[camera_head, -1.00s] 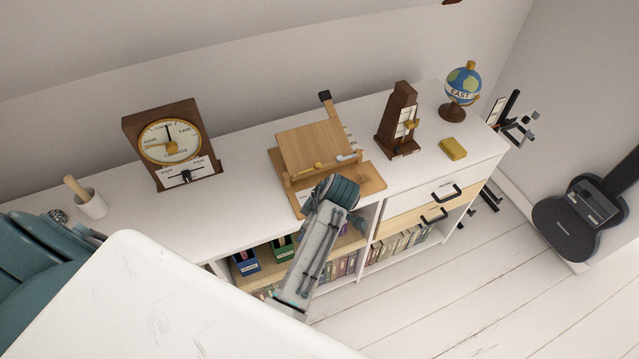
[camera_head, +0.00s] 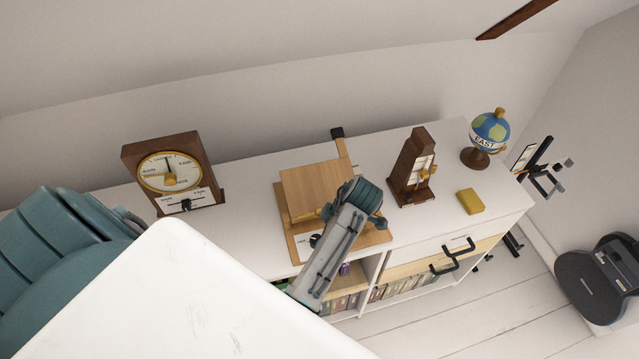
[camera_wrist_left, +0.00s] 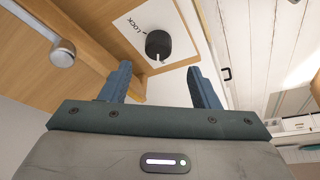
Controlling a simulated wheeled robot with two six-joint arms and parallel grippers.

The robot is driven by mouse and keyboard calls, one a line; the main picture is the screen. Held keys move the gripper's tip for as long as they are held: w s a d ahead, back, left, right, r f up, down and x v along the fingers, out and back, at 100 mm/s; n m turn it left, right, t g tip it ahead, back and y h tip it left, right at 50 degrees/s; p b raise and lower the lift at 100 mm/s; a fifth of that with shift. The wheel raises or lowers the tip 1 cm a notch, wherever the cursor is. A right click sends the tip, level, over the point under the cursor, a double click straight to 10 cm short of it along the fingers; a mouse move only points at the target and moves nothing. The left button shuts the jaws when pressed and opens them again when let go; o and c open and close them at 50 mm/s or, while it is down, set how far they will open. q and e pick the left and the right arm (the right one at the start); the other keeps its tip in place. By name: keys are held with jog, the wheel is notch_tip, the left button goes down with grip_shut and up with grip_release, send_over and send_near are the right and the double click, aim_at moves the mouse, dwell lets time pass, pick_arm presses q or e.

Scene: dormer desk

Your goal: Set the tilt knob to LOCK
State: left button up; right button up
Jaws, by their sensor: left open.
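The tilt knob (camera_wrist_left: 158,44) is round and black, on a white plate (camera_wrist_left: 183,46) in the left wrist view. LOCK is printed on the plate, up and left of the knob. A pale pointer mark shows on the knob's lower side, turned away from that word. My left gripper (camera_wrist_left: 160,82) is open and empty; its two blue fingers sit left and right below the knob, apart from it. In the head view the knob (camera_head: 315,240) is at the front of the wooden stand (camera_head: 318,190), beside my arm. The fingertips are hidden there. My right gripper is not in view.
A metronome (camera_head: 413,168), a yellow block (camera_head: 470,201) and a globe (camera_head: 490,130) stand to the right. In the wrist view a metal-ended peg (camera_wrist_left: 63,53) is left of my fingers. The white top (camera_head: 245,225) between clock and stand is clear.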

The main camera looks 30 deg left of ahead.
pick_arm(q)
jog(key=p+x, duration=0.1)
jog(key=x, duration=0.2)
jog(key=shift+s+a, duration=0.1)
jog(key=shift+a, duration=0.1)
jog(key=x, duration=0.3)
jog(key=shift+w+f+p, duration=0.25)
jog(key=shift+f+p, duration=0.1)
jog(key=shift+f, duration=0.1)
jog(key=shift+s, duration=0.1)
jog(key=c, duration=1)
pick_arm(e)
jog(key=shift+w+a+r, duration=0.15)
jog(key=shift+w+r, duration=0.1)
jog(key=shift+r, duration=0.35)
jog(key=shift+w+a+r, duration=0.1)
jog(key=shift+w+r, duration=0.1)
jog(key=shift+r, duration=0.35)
